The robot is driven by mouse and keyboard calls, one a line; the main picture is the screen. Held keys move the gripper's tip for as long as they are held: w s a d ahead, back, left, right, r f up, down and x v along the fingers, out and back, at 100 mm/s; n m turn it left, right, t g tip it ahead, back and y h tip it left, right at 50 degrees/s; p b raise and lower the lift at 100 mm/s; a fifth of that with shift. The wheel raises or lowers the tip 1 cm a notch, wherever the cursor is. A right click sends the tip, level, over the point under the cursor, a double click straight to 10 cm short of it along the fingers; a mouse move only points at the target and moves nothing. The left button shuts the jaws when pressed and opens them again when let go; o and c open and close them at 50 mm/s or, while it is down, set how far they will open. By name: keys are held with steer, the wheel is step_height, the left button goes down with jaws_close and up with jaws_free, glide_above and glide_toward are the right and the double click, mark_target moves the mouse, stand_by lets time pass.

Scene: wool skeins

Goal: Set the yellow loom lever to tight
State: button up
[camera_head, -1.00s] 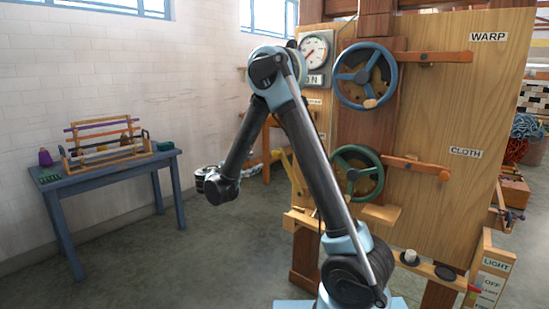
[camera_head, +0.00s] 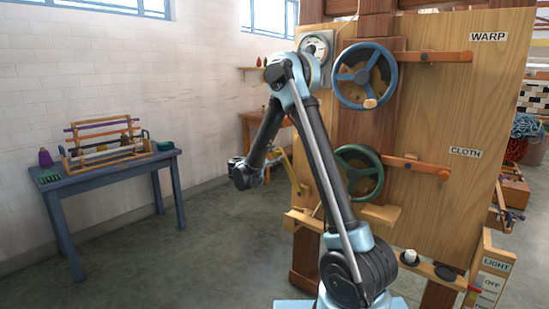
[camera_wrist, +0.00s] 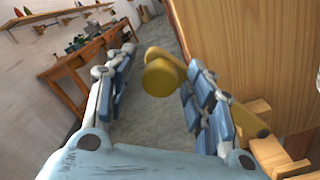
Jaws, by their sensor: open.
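The yellow lever (camera_wrist: 163,76) shows in the wrist view as a rounded yellow knob on an arm that runs down to the right behind my right finger. My gripper (camera_wrist: 161,58) is open, with blue padded fingers on either side of the knob. The knob is nearer the right finger; I cannot tell whether they touch. In the head view the yellow lever (camera_head: 293,177) is at the left side of the wooden loom panel, partly hidden by my arm. My gripper (camera_head: 270,160) is just left of it. No label for tight is readable.
The wooden panel (camera_head: 455,110) carries a blue wheel (camera_head: 365,76), a green wheel (camera_head: 358,173) and wooden handles. A blue table (camera_head: 108,168) with a small loom stands at the left. A wooden bench (camera_wrist: 74,68) stands along the wall. The floor between is clear.

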steer(key=shift+w+d, duration=0.25)
steer(key=shift+w, duration=0.1)
